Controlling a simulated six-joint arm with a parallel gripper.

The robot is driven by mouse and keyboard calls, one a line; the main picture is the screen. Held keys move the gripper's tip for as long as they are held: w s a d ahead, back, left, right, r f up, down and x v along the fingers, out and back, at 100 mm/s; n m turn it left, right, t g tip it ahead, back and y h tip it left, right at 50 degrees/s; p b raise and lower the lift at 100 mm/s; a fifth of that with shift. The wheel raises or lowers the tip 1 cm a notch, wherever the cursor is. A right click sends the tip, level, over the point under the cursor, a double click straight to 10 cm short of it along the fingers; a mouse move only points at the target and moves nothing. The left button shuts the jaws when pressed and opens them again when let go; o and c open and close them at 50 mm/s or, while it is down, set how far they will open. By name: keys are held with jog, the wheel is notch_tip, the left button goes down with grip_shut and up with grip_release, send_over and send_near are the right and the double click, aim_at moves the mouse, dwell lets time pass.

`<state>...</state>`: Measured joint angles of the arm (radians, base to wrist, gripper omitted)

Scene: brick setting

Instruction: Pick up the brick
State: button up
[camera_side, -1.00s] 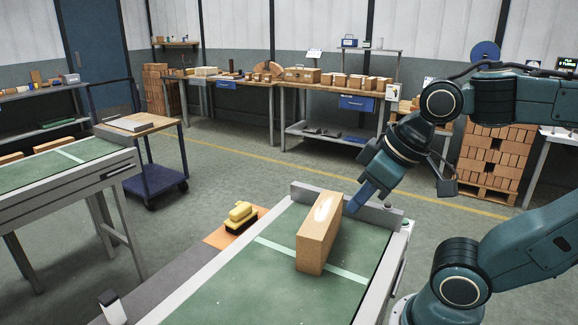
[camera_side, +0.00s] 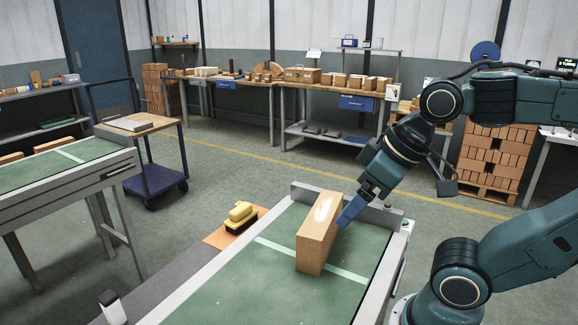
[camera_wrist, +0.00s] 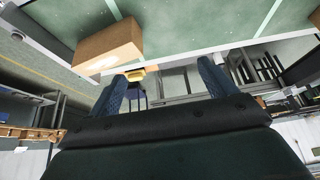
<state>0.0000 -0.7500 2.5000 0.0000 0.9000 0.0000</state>
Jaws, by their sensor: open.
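The brick (camera_side: 316,236) is a tan block standing on the green conveyor belt (camera_side: 240,285), across a pale stripe near the belt's far end. In the wrist view the brick (camera_wrist: 109,46) lies at the upper left, ahead of the fingertips and left of the middle. My gripper (camera_side: 347,212) is just right of the brick in the side view, tilted down toward it. In the wrist view my gripper (camera_wrist: 162,72) shows two blue fingers spread apart with nothing between them. In the side view the fingers overlap closely, and any gap to the brick is hard to judge.
A grey end wall (camera_side: 375,211) closes the belt's far end. A yellow tool (camera_side: 241,217) sits on an orange pad left of the belt. Another conveyor (camera_side: 65,180) with bricks stands at the left. The belt in front of the brick is clear.

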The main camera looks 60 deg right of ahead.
jog(key=m+g+y, duration=0.2)
jog(key=m+g, duration=0.4)
jog(key=m, duration=1)
send_over(324, 212)
jog(key=d, duration=0.2)
notch_tip(324, 212, down, 8)
jog(key=r, duration=0.1)
jog(key=shift+w+a+f, duration=0.1)
jog(key=shift+w+f, duration=0.05)
jog(key=shift+f, duration=0.1)
jog(key=f, duration=0.2)
jog(key=a+f, duration=0.1)
jog(key=f, duration=0.5)
jog(key=shift+a+f, duration=0.1)
jog(key=shift+a, duration=0.1)
jog(key=shift+f, duration=0.15)
jog(key=shift+f, duration=0.1)
